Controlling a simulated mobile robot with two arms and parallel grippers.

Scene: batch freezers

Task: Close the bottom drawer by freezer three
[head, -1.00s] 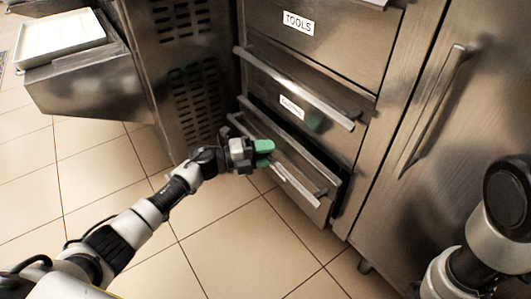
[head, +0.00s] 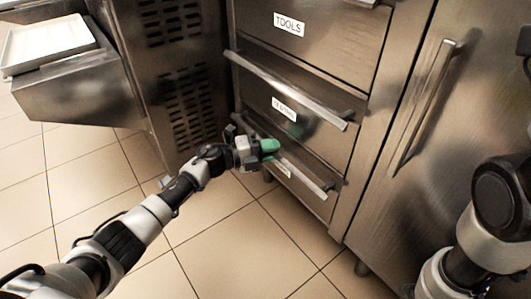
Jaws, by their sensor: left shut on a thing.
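The bottom drawer (head: 316,204) is the lowest steel front in the stack, below the middle drawer (head: 318,128). Its front looks flush or nearly flush with the cabinet, with no dark opening above it. A long bar handle (head: 308,179) runs across it. My left gripper (head: 270,149), with green fingertips, is at the left part of this handle and shut on it. The fingers hide the handle there. On the right only links of my right arm show; its gripper is out of view.
The top drawer reads TOOLS (head: 289,23). A tall steel door with a vertical handle (head: 427,105) stands to the right. A vented steel panel (head: 190,110) is to the left, with a white tray (head: 50,42) on a steel ledge. The tiled floor (head: 215,240) in front is clear.

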